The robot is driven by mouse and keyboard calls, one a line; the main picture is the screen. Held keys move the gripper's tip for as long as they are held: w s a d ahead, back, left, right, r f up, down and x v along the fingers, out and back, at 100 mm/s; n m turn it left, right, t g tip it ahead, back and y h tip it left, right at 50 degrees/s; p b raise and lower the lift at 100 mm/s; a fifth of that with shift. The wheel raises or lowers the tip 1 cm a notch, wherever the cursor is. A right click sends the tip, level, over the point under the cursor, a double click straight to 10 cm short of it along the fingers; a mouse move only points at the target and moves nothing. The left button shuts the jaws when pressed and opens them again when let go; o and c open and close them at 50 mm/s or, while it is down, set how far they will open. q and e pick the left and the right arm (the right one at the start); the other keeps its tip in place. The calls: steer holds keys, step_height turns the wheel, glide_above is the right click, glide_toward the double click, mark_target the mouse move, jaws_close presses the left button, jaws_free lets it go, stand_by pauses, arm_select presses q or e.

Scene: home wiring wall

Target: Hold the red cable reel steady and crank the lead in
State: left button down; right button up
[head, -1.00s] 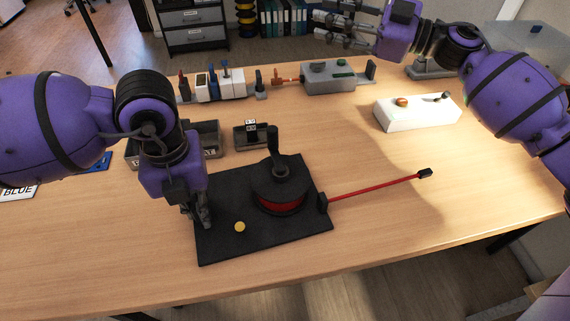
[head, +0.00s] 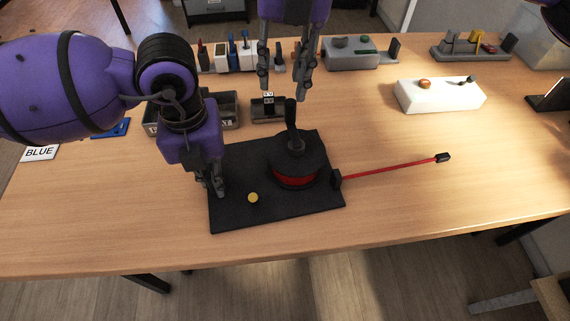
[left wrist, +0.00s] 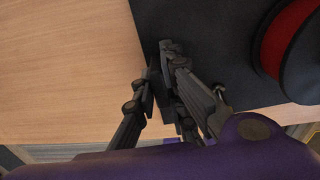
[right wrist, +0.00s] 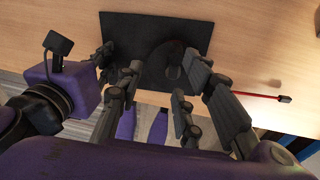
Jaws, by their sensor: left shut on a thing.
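The red cable reel (head: 296,181) sits on a black base plate (head: 235,165), under a dark drum top with an upright crank handle (head: 291,115). Its red lead (head: 390,168) runs out through a black guide to a black end piece (head: 442,158) on the table. My left gripper (head: 219,190) is shut on the left edge of the base plate; the reel's red side (left wrist: 285,48) shows to its right in the left wrist view. My right gripper (head: 284,88) is open and empty, pointing down above and behind the crank. The right wrist view shows the lead (right wrist: 247,93) too.
Small trays (head: 222,120), a socket row and a grey box (head: 350,52) stand behind the reel. A white block (head: 438,94) is at right. A yellow disc (head: 253,198) is on the plate. The table's right front is clear.

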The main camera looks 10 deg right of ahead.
mark_target(292, 102)
steer(key=shift+w+d+r+t+h, duration=0.1)
steer(key=shift+d+r+t+h, duration=0.05)
steer(key=shift+d+h, duration=0.2)
steer(key=shift+w+d+r+t+h, duration=0.1)
steer(key=shift+d+t+h, duration=0.05)
steer(key=shift+d+h, duration=0.15)
steer(key=shift+d+f, duration=0.15)
steer(key=shift+f, duration=4.3)
jaws_close()
steer(key=shift+d, duration=0.1)
steer(key=shift+s+d, duration=0.25)
steer(key=shift+d, duration=0.45)
